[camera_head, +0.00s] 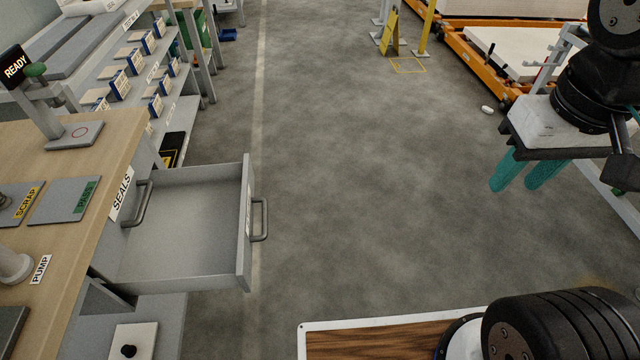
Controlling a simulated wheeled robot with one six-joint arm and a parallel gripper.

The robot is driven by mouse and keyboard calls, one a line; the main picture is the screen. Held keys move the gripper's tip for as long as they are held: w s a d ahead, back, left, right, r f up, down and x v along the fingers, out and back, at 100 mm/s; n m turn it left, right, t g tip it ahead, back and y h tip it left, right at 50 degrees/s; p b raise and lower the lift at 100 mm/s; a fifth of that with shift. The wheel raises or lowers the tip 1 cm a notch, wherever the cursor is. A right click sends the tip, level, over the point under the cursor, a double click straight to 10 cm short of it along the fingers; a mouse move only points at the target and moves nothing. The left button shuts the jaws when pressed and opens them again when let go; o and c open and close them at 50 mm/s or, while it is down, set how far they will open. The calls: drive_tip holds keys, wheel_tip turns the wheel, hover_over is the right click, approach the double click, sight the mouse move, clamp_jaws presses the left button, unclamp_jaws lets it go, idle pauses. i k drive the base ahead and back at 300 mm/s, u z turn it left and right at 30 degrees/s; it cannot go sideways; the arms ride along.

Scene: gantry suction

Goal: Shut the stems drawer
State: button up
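A grey drawer (185,225) stands pulled out from the wooden-topped workbench (110,150) at the left. It is empty, and its front with a bar handle (260,219) faces right over the floor. The label on that front is edge-on and I cannot read it. Behind it, a front labelled SEALS (122,194) with its own handle (140,204) sits flush in the bench. My gripper (516,187) hangs at the right, well apart from the drawer. Its two teal fingers are apart with nothing between them.
Grey floor (360,170) lies clear between the drawer and my gripper. Shelves with blue bins (120,85) stand at the upper left. Orange racks (480,70) and a yellow floor sign (391,35) stand at the upper right. A small white object (487,109) lies on the floor.

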sight(195, 233)
drive_tip(key=z, duration=0.35)
drive_tip(key=i, duration=1.05)
drive_tip(key=u, duration=0.5)
drive_tip(key=k, duration=0.9)
drive_tip(key=u, duration=1.7)
